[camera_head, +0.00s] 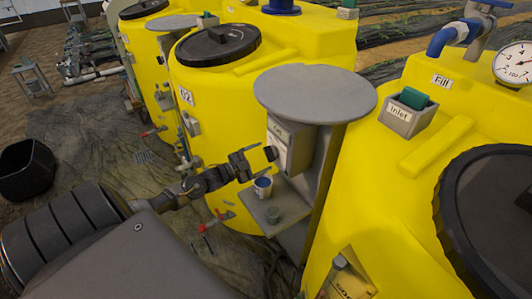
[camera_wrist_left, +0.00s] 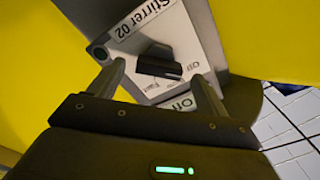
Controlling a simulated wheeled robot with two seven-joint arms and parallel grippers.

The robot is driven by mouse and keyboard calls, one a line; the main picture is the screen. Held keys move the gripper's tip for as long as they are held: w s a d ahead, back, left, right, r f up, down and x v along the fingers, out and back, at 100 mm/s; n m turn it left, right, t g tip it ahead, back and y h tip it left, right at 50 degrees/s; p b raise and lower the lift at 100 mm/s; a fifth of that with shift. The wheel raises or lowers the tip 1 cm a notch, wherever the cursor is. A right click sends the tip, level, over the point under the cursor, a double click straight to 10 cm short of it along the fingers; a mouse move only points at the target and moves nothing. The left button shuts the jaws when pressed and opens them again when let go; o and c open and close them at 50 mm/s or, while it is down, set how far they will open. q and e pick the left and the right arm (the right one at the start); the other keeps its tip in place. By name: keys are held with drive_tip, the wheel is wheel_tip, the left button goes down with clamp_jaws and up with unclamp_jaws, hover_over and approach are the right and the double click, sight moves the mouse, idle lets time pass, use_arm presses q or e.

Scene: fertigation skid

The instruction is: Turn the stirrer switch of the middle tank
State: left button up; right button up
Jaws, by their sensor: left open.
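The grey stirrer switch box (camera_head: 288,148) is mounted beneath a round grey cover beside the middle yellow tank (camera_head: 210,85). In the left wrist view its face (camera_wrist_left: 200,40) reads "Stirrer 02" and has a black rotary switch (camera_wrist_left: 160,66) with small position labels around it. My left gripper (camera_head: 257,158) is close in front of the box. In the left wrist view my left gripper (camera_wrist_left: 158,74) is open, with one finger on each side of the switch. I cannot tell whether the fingers touch it. My right gripper is not in view.
The round grey cover (camera_head: 315,93) overhangs the box. A small shelf (camera_head: 290,228) below holds a mug (camera_head: 263,187) and a small round grey item (camera_head: 273,215). Another yellow tank (camera_head: 400,200) with a black lid stands close on the right. A black bucket (camera_head: 27,170) is at far left.

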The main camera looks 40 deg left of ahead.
sight(267, 157)
use_arm(q)
drive_tip(key=shift+x, duration=1.5)
drive_tip(key=c, duration=1)
